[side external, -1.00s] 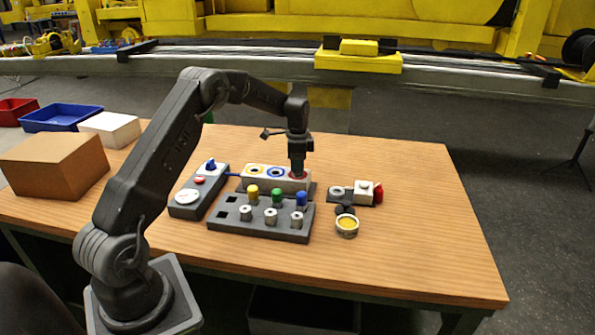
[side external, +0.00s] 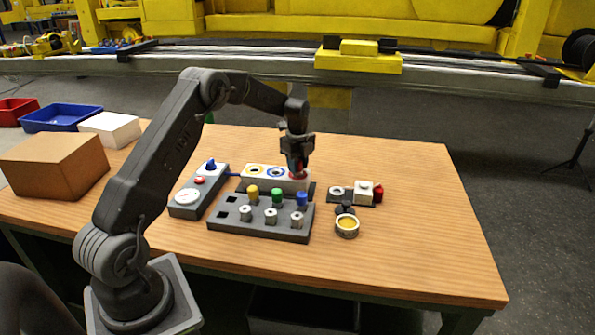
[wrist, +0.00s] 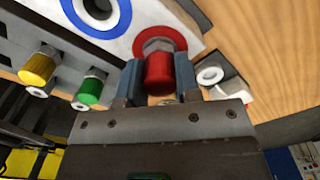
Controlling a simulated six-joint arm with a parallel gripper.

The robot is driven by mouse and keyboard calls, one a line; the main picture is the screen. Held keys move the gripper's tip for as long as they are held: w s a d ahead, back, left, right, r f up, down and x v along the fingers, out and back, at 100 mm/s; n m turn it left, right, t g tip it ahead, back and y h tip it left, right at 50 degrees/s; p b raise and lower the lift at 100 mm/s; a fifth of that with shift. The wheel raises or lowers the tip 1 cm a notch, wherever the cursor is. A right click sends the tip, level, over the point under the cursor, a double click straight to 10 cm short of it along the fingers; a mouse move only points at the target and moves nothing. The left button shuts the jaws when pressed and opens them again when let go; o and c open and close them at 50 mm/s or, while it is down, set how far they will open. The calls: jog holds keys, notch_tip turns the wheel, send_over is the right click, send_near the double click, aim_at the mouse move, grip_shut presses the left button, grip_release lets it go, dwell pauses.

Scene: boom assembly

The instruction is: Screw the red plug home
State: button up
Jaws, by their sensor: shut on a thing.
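The red plug (wrist: 158,73) sits between the two fingers of my gripper (wrist: 160,85) in the wrist view, and the fingers are shut on it. Its metal end meets the red-ringed port (wrist: 178,38) on the white block; how deep it sits cannot be told. In the side view my gripper (side external: 297,171) points down at the right end of the white block (side external: 262,175), over the red ring, and hides most of the plug. A blue-ringed port (wrist: 100,10) lies beside the red one.
A grey rack (side external: 262,222) in front holds yellow (side external: 253,190), green (side external: 278,195) and blue (side external: 302,198) plugs and several metal fittings. A grey control box (side external: 198,190) stands left. A small fixture with a red knob (side external: 378,193) and a yellow-topped cup (side external: 347,226) stand right. The table's right side is clear.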

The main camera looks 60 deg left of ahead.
jog(key=m, duration=0.6)
jog(key=o, duration=0.9)
jog(key=shift+o, duration=0.2)
jog(key=n, duration=1.1)
jog(key=shift+n, duration=0.4)
